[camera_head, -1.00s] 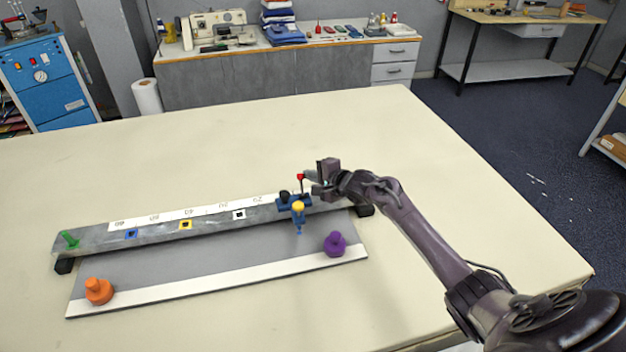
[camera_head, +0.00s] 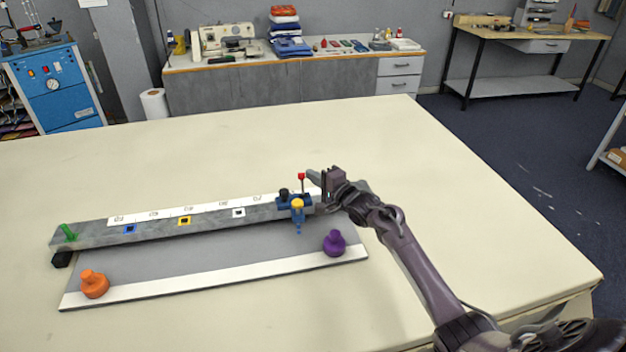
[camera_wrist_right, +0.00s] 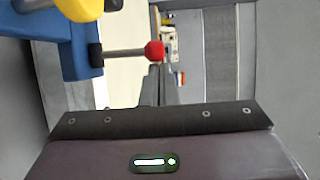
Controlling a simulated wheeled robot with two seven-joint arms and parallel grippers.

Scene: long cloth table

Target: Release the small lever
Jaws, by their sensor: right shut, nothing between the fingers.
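The small lever (camera_head: 302,185) is a thin rod with a red ball tip, standing upright on the blue carriage (camera_head: 295,204) at the right part of the grey rail (camera_head: 200,222). In the right wrist view the lever (camera_wrist_right: 153,51) points sideways from the blue carriage (camera_wrist_right: 75,38), its red tip in front of my fingers. My right gripper (camera_head: 313,175) is shut and empty, just right of the red tip; a small gap seems to part them in the head view. My left gripper is not in view.
A yellow knob (camera_head: 297,203) and a black knob (camera_head: 283,193) sit on the carriage. A purple knob (camera_head: 334,243) and an orange knob (camera_head: 93,284) stand on the grey board (camera_head: 200,265) in front. The cream table (camera_head: 230,130) behind the rail is clear.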

